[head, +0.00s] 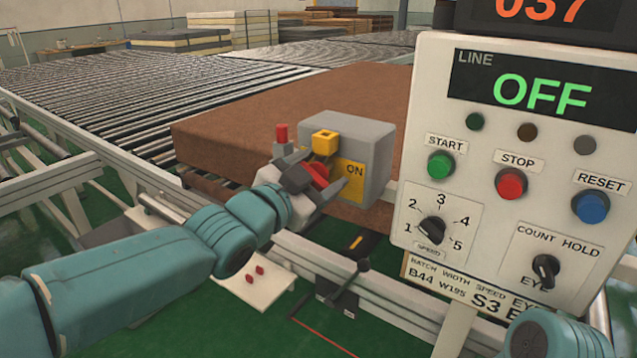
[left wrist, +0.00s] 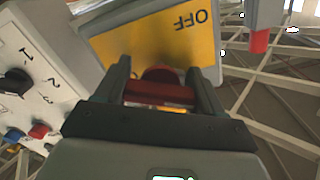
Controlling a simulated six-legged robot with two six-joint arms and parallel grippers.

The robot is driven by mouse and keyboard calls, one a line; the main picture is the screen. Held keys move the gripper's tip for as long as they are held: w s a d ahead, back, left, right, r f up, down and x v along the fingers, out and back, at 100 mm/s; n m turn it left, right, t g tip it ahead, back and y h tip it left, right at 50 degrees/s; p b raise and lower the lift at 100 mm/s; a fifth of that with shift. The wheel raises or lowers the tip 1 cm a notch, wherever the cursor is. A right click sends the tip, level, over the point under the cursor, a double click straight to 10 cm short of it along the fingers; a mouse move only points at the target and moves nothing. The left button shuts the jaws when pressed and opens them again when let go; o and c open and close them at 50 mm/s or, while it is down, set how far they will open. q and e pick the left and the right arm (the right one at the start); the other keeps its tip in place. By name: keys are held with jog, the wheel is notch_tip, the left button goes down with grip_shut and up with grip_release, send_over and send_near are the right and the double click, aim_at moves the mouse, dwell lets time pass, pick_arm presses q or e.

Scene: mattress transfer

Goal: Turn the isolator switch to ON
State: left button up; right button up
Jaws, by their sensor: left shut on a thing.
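The isolator switch is a grey box (head: 362,138) with a yellow plate (head: 352,190) on its face, left of the control panel. "ON" shows on the plate in the head view, and "OFF" shows upside down on the yellow plate in the left wrist view (left wrist: 150,42). Its red handle (head: 317,174) also shows in the left wrist view (left wrist: 155,90). My left gripper (head: 325,182) is shut on this handle, one finger on each side. The fingers partly hide the handle and the plate, so its exact angle is hard to tell. My right gripper is out of view.
The control panel (head: 400,215) stands close on the right, with buttons, knobs and a display (head: 543,92) reading OFF. A brown mattress (head: 235,120) lies on the roller conveyor (head: 110,100) behind the switch.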

pick_arm(q)
jog(key=o, duration=1)
jog(key=shift+o, duration=0.2)
jog(key=v, duration=1.6)
jog(key=shift+s+a, duration=0.1)
jog(key=shift+s, duration=0.05)
